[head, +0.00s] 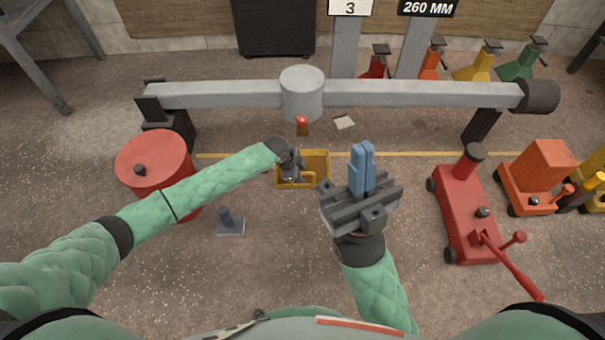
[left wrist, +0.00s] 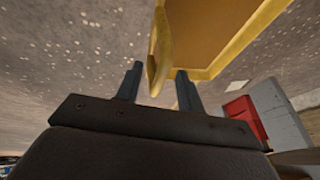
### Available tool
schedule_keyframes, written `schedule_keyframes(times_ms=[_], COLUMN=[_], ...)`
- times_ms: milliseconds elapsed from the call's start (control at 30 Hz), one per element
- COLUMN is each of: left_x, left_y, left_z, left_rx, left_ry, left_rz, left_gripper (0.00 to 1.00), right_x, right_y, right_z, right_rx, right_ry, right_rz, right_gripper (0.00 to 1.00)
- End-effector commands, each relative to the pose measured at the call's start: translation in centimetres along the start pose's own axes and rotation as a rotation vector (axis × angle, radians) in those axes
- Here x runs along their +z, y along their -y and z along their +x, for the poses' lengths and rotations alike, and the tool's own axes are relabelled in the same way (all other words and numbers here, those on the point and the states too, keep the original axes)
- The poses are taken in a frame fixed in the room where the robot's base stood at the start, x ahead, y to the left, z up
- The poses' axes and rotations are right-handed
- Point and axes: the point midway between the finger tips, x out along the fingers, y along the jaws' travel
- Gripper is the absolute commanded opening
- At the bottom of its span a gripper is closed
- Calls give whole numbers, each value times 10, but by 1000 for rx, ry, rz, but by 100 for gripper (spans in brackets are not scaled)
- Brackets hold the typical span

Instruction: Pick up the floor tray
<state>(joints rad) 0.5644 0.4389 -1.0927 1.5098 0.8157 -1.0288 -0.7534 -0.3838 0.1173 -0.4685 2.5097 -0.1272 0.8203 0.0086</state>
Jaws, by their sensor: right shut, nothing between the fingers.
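The fingers are apart, with a gap visible on both sides of the handle. My right gripper (head: 362,168) is shut and empty, its blue fingers together, to the right of the tray.
A grey beam (head: 420,93) with a central drum spans behind the tray. A red drum (head: 155,163) stands left, a red floor jack (head: 465,208) right. A small grey block with a post (head: 230,223) sits on the floor left of the tray. Floor in front is clear.

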Motion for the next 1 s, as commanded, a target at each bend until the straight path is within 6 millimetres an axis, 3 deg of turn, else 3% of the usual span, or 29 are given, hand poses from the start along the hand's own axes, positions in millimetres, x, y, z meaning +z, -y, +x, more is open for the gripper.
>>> schedule_keyframes(times_ms=[100, 400, 433, 600, 633, 1000], left_x=[-1, -1, -1, -1, -1, -1], left_y=[0, 0, 0, 0, 0, 0], left_z=[11, 13, 13, 13, 13, 13], left_rx=[0, 0, 0, 0, 0, 1], left_ry=[-2, -1, -1, -1, -1, -1], left_rz=[1, 0, 0, 0, 0, 0], left_gripper=[38, 38, 36, 3, 0, 0], right_x=[2, 2, 2, 2, 2, 2], right_y=[0, 0, 0, 0, 0, -1], right_z=[-14, -17, -17, -16, -16, -13], right_rx=[2, 2, 2, 4, 4, 3], right_ry=[29, 43, 42, 39, 38, 28], right_rz=[-1, -3, -3, -4, -4, -6], right_gripper=[0, 0, 0, 0, 0, 0])
